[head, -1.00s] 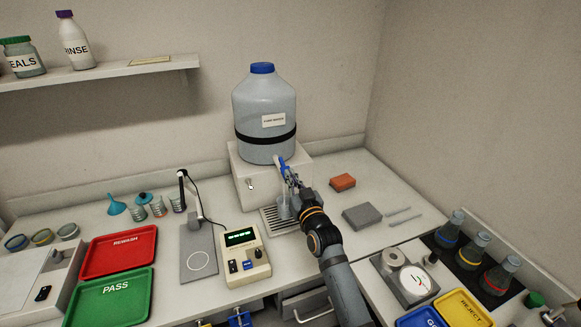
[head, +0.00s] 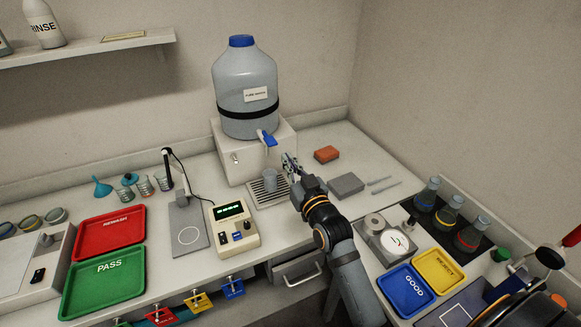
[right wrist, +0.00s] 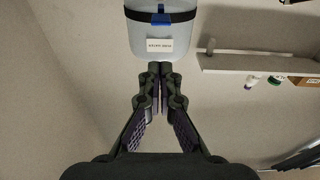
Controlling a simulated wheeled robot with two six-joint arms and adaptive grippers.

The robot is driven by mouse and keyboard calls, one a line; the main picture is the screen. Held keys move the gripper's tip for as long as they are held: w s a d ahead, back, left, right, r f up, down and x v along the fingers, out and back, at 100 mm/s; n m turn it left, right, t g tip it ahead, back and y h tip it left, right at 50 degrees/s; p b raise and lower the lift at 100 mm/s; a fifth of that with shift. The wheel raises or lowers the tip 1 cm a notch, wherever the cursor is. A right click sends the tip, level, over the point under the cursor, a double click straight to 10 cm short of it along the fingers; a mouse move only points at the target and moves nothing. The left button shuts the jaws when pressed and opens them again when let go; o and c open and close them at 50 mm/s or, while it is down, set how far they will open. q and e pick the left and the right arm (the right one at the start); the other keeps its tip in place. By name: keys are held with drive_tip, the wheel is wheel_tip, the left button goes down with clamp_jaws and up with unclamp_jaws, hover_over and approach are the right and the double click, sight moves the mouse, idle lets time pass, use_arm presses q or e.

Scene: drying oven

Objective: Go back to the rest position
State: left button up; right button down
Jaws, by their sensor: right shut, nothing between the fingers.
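My right gripper (head: 288,160) is over the bench in the head view, just right of the drip grate, with its arm coming from the lower right. It is shut and empty. In the right wrist view its fingers (right wrist: 159,66) meet in front of the big water jug. The jug (head: 246,75) stands on a white block, with a blue tap (head: 266,138) low at its front; the gripper is apart from the tap. A cup (head: 270,176) stands on the drip grate (head: 262,196), left of the gripper. My left gripper is not in view.
An orange block (head: 326,154) and a grey block (head: 346,185) lie close to the right of the gripper. Flasks (head: 447,214), a balance (head: 396,240) and blue and yellow trays stand at the right. A meter (head: 233,228) and red and green trays are at the left.

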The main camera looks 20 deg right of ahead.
drive_tip(key=shift+s+r, duration=0.1)
drive_tip(key=shift+s, duration=0.4)
